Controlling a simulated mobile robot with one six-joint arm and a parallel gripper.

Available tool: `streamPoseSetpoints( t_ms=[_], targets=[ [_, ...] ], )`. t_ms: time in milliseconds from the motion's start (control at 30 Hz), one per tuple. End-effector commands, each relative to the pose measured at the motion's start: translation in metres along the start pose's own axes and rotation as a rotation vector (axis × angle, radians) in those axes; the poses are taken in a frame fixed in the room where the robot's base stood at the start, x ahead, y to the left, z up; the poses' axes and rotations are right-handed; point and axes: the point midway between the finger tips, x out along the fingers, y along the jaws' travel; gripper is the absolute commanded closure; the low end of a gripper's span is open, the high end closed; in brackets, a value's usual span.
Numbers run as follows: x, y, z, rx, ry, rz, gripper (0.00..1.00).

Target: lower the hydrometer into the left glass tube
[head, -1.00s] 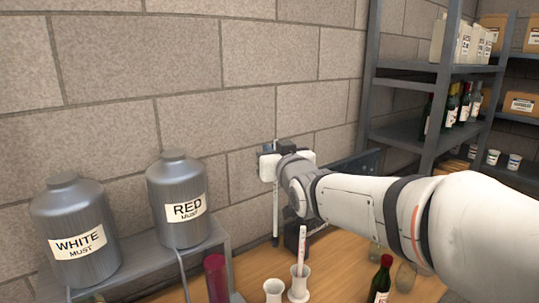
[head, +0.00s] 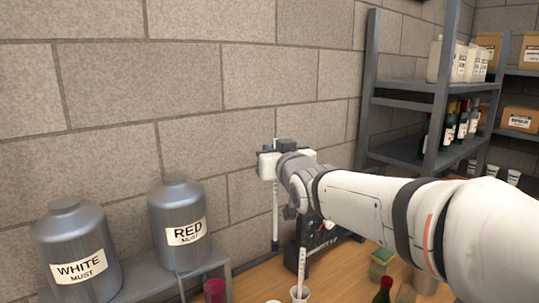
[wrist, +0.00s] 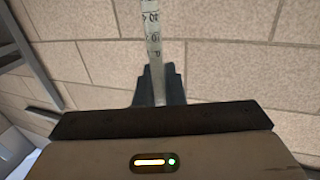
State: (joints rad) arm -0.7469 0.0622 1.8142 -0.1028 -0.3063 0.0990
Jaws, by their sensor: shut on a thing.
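My gripper (head: 270,163) is shut on the hydrometer (head: 275,215), a thin pale rod hanging upright below it in the head view. In the wrist view, the hydrometer's upper stem (wrist: 152,30) shows printed scale marks and passes between the dark fingers (wrist: 158,88). At the bottom of the head view, a pale tube (head: 300,294) holds another thin rod with reddish marks. Left of it, only the rim of the left glass tube (head: 273,301) shows at the picture's edge. The hydrometer's lower end is well above and apart from the left tube's rim.
Grey must tanks labelled WHITE (head: 78,255) and RED (head: 178,215) stand on a rack at left. A red-capped bottle (head: 383,291) and a dark case (head: 320,248) are on the wooden bench. A metal shelf (head: 420,90) with bottles stands at right.

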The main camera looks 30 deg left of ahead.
Motion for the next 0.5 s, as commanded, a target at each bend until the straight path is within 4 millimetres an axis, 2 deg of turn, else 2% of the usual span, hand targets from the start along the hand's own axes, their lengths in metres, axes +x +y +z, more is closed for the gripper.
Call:
streamPoseSetpoints(
  t_ms=[500],
  targets=[
    [0.000,0.000,-0.034,-0.002,0.002,-0.001,1.00]
  ],
)
